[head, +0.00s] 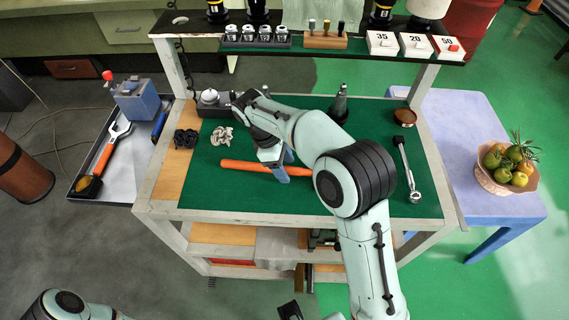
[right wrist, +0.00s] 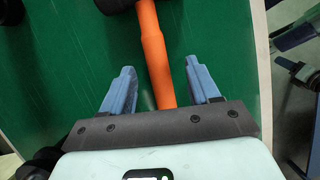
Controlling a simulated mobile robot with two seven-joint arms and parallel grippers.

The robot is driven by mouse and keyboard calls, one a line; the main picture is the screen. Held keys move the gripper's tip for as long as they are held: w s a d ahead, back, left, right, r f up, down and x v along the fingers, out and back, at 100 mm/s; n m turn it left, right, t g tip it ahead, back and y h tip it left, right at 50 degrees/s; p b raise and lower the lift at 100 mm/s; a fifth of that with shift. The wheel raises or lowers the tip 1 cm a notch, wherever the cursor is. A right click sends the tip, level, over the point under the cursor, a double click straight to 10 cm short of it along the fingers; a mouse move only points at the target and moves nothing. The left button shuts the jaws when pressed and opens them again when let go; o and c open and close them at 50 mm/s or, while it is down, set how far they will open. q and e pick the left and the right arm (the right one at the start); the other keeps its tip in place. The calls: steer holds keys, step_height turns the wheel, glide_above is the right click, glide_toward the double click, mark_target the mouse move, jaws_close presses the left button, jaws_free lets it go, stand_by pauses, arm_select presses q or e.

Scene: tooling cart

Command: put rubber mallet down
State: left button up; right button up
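The rubber mallet lies on the green mat of the cart top, its orange handle (head: 245,166) running across the front half of the mat. My right gripper (head: 284,172) is over the handle. In the right wrist view the orange handle (right wrist: 153,55) passes between the two blue fingers of the right gripper (right wrist: 160,68), which stand apart with a gap on both sides. The dark mallet head (right wrist: 118,5) is cut off at the top of that view, and in the head view my right arm hides it. My left gripper is not in view.
A ratchet (head: 408,170) and a brown round dish (head: 404,117) are at the mat's right. Black chain (head: 186,138), a pale coiled piece (head: 221,136) and a dial device (head: 211,98) are at the left. A shelf (head: 340,46) crosses the back. The front mat is clear.

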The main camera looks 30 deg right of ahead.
arm_select(q)
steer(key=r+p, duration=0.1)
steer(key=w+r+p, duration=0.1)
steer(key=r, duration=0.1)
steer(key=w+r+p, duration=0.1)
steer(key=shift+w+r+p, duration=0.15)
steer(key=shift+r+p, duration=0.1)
steer(key=shift+p, duration=0.15)
arm_select(e)
steer(key=v, duration=1.3)
steer(key=shift+r, duration=0.2)
